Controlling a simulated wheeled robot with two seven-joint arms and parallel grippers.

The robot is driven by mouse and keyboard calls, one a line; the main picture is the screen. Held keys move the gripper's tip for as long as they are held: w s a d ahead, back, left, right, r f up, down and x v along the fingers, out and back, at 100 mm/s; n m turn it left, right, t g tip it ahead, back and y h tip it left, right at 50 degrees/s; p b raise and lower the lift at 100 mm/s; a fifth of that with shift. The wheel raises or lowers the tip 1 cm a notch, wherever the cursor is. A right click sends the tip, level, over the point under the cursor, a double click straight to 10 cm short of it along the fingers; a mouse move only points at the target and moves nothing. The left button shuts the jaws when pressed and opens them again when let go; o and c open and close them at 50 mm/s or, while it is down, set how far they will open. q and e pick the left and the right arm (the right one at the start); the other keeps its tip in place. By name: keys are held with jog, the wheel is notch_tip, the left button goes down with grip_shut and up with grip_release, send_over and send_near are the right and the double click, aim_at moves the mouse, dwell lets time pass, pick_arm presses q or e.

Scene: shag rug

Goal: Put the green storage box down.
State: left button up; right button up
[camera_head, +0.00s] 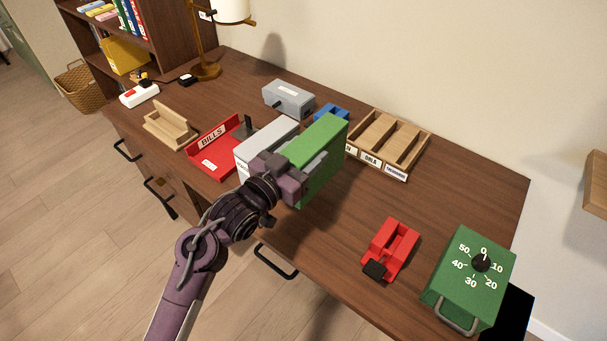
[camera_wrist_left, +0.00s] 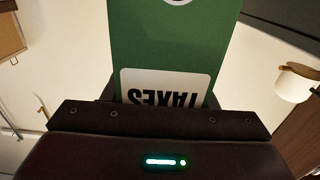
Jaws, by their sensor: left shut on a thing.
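The green storage box (camera_head: 319,147) is a tall, narrow box near the middle of the desk in the head view. My left gripper (camera_head: 292,178) is shut on its near side. In the left wrist view the green storage box (camera_wrist_left: 175,45) fills the middle, with a white label reading TAXES upside down. The lower part of the label is hidden by my gripper (camera_wrist_left: 160,105). I cannot tell whether the box's underside touches the desk. My right gripper is not in view.
A grey-white box (camera_head: 265,143) stands close left of the green one. Behind are a blue item (camera_head: 331,113) and a wooden sorter (camera_head: 420,150). A red tray (camera_head: 213,160) lies left; a red tool (camera_head: 391,247) and green timer box (camera_head: 472,270) lie right. Desk between is clear.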

pick_arm(q)
notch_tip(320, 180, down, 3)
jog(key=shift+r, duration=0.2)
notch_tip(320, 180, down, 4)
jog(key=shift+r, duration=0.25)
jog(key=shift+f, duration=0.25)
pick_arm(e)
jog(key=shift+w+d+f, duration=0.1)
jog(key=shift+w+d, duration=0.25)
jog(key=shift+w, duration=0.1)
pick_arm(q)
jog(key=shift+f, duration=0.1)
jog(key=o, duration=1.3)
jog(key=shift+f, duration=0.1)
jog(key=shift+c, duration=0.2)
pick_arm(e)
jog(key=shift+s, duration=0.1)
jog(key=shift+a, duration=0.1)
pick_arm(q)
jog(key=b+v, duration=0.1)
jog(key=v, duration=1.1)
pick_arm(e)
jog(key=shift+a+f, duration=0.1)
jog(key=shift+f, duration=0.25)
